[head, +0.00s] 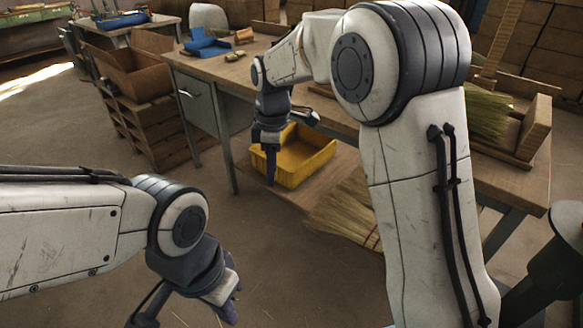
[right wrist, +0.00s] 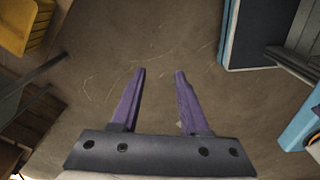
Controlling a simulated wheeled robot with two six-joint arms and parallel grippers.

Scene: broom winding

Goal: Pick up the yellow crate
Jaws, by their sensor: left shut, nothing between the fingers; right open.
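The yellow crate (head: 303,160) sits on the low wooden shelf under the workbench and looks open at the top. My right gripper (head: 270,168) hangs pointing down in front of the crate's left part and hides some of it. In the right wrist view its two purple fingers (right wrist: 158,75) are apart with only bare floor between them. A piece of the crate (right wrist: 30,22) shows at the upper left corner there, away from the fingers. My left gripper (head: 230,305) is low at the bottom of the head view, shut and empty, far from the crate.
The workbench top (head: 240,68) overhangs the crate, and a metal leg (head: 218,135) stands to its left. Broom straw (head: 345,208) lies right of the crate. Cardboard boxes (head: 130,72) on pallets stand at left.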

